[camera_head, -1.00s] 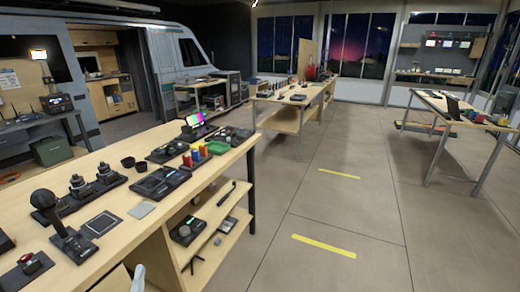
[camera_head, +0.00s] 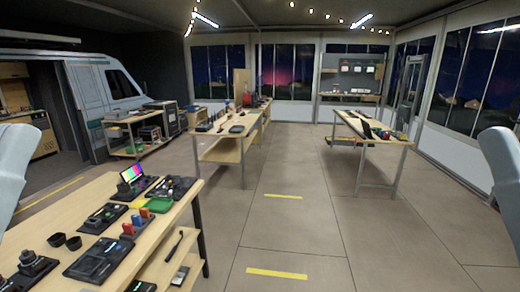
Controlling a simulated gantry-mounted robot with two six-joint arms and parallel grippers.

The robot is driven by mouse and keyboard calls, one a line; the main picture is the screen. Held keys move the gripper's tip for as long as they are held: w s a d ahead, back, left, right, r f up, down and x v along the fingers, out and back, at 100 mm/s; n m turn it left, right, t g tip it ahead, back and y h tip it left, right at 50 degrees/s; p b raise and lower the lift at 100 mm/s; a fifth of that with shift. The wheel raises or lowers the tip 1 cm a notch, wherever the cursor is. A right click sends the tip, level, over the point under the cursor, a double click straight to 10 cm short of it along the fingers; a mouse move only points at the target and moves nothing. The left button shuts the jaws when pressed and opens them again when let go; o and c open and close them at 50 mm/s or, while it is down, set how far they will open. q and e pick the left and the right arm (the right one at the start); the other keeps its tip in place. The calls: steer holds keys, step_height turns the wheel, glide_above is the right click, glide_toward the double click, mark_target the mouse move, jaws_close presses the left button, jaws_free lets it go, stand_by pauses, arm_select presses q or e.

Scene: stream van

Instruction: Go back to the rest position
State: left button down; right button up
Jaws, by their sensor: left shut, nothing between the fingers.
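A pale grey link of my left arm (camera_head: 14,172) stands at the left edge of the head view. A similar pale link of my right arm (camera_head: 502,165) stands at the right edge. No fingers of either gripper show, and neither gripper is seen touching or holding anything. The near workbench (camera_head: 92,194) stands at the lower left, between my left arm and the open floor.
Further benches stand at the centre (camera_head: 222,148) and right (camera_head: 372,138). A van (camera_head: 88,85) is at left. The middle floor is clear.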

step_height(320, 180, up, 33)
steer(key=p, duration=3)
steer(key=shift+w+a+f, duration=0.1)
steer(key=shift+w+f, duration=0.05)
